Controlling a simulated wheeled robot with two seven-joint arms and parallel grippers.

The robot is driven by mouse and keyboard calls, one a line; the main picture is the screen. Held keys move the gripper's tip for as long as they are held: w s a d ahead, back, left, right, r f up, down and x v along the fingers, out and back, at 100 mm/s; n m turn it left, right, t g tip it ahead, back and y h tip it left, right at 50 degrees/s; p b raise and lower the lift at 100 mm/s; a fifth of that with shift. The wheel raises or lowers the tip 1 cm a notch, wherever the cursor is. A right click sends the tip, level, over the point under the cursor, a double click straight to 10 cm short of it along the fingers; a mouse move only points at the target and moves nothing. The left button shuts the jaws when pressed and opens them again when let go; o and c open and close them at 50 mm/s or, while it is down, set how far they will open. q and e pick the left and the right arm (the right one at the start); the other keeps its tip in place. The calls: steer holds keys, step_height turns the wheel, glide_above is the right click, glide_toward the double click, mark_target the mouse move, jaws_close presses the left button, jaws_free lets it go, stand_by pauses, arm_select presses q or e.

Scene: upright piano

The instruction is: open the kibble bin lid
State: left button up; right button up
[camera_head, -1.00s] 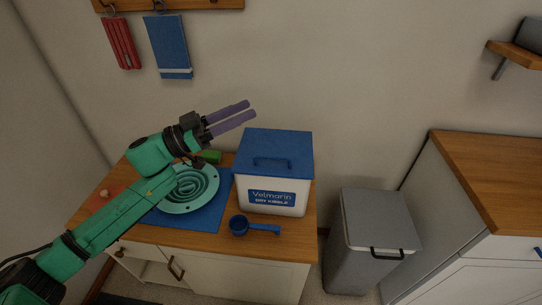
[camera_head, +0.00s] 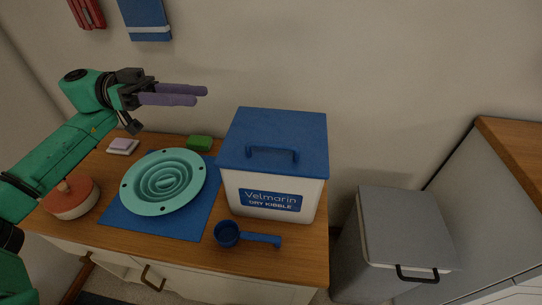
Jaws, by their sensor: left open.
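The kibble bin is a white box (camera_head: 258,199) labelled "Velmarin Dry Kibble", standing on the wooden counter. Its blue lid (camera_head: 290,126) lies flat and shut on top, with a blue bar handle (camera_head: 272,152) near the front edge. My left gripper (camera_head: 206,95) has two purple fingers with a gap between them. It is open and empty, above the counter and to the left of the lid, apart from it, pointing right. My right gripper is not in view.
A teal slow-feeder bowl (camera_head: 164,182) sits on a blue mat (camera_head: 205,218) left of the bin. A blue scoop (camera_head: 228,234) lies in front. A red-lidded pot (camera_head: 70,197) and green block (camera_head: 199,143) are also on the counter. A grey bin (camera_head: 398,225) stands right.

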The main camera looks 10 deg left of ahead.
arm_select(q)
steer(key=b, duration=0.9)
glide_toward(255, 144)
steer(key=a, duration=0.2)
steer(key=d, duration=1.5)
steer(key=shift+w+f, duration=0.2)
steer(key=shift+f, duration=0.05)
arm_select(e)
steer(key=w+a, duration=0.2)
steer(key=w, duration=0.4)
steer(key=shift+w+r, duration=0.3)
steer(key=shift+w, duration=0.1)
arm_select(q)
steer(key=shift+a, duration=0.1)
jaws_close()
